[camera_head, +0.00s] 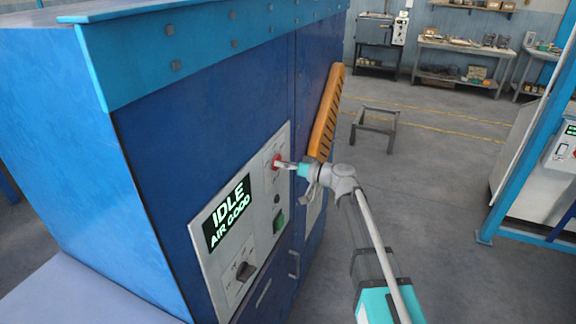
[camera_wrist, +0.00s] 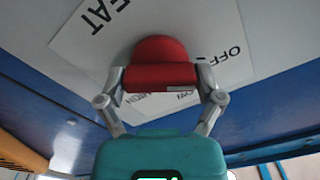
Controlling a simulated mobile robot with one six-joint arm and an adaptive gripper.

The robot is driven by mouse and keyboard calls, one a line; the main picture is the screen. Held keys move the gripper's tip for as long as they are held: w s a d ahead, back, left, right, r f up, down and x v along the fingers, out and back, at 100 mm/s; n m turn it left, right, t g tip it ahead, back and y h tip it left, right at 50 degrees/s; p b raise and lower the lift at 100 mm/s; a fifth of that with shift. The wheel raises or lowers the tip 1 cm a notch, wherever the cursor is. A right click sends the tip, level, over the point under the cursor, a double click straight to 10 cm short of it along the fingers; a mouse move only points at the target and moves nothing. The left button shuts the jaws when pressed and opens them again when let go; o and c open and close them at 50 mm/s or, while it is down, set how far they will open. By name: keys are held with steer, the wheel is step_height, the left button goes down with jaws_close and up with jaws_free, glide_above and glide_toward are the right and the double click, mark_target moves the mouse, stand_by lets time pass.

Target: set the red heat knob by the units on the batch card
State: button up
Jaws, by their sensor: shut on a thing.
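The red heat knob (camera_head: 276,161) is on the grey control panel (camera_head: 208,222) on the front of the blue dryer. In the wrist view the knob (camera_wrist: 160,76) fills the middle, with its bar between the two fingers of my gripper (camera_wrist: 160,80). The fingers touch both ends of the bar and are shut on it. The white label around the knob shows parts of "HEAT" and "OFF"; other marks are partly hidden. I see no batch card that I can make out.
A black selector knob (camera_head: 245,271) and a green button (camera_head: 279,221) sit lower on the panel. An orange slotted strip (camera_head: 325,112) runs along the dryer's side behind my gripper. A small metal stand (camera_head: 375,125) is on the open floor. Workbenches line the back wall.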

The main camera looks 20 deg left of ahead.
steer(key=shift+a, duration=0.15)
steer(key=m, duration=0.5)
steer(key=shift+m, duration=0.3)
steer(key=m, duration=0.5)
steer(key=shift+m, duration=0.4)
steer(key=o, duration=0.7)
steer(key=shift+o, duration=0.8)
steer(key=shift+a, duration=0.15)
